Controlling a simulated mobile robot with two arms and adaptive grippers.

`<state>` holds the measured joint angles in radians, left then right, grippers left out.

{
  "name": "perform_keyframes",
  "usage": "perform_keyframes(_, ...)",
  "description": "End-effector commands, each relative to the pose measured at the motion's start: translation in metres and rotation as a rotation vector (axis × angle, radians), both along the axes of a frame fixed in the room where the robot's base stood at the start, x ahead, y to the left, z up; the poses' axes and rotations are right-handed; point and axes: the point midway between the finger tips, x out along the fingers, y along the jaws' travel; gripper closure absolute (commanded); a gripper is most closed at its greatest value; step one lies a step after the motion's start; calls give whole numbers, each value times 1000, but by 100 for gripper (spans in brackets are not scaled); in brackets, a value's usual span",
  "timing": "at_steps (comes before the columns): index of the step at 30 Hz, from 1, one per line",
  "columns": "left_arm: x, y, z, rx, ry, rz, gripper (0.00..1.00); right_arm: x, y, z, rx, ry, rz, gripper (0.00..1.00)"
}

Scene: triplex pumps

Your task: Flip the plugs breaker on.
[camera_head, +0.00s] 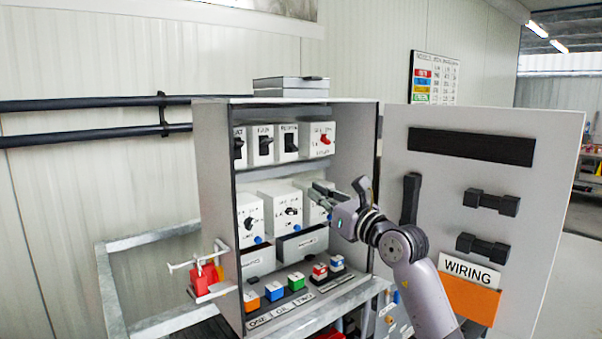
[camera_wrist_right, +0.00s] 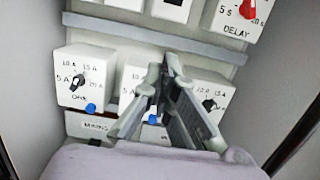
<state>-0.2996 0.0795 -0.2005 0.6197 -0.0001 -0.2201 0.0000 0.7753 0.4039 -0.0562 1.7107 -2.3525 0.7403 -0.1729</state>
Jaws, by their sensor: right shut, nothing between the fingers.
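The open grey cabinet (camera_head: 219,170) holds a top row of white switch boxes. Several have black levers, including a left one (camera_head: 265,145) and the third one (camera_head: 290,142); the right box (camera_head: 321,139) has a red knob and reads DELAY in the wrist view. I cannot read which one is marked plugs. The middle row has dial boxes marked in amps, such as the left dial box (camera_wrist_right: 85,77) and the right dial box (camera_wrist_right: 208,95). My right gripper (camera_head: 316,190) is shut and empty in front of the middle row, partly hiding its middle and right boxes. My left gripper is not in view.
The cabinet door (camera_head: 540,150) stands open at the right, with black handles and a WIRING label (camera_head: 469,270). Coloured buttons (camera_head: 296,281) line the lower shelf. A red padlock-like item (camera_head: 204,277) hangs at the left. A grey box (camera_head: 291,86) lies on top.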

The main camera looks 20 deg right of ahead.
Motion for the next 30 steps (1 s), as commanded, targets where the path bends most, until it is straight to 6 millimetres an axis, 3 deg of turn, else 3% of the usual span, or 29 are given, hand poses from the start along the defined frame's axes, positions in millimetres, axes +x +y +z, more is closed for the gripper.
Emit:
perform_keyframes(5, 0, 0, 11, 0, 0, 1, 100, 18, 7, 7, 4, 0, 3, 100)
perform_keyframes(19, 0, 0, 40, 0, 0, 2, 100, 93, 35, 19, 3, 1, 2, 100)
perform_keyframes(22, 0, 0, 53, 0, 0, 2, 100, 83, 31, 37, 1, -4, 1, 100)
perform_keyframes(30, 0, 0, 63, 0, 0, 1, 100, 74, 27, 51, 2, 0, 1, 100)
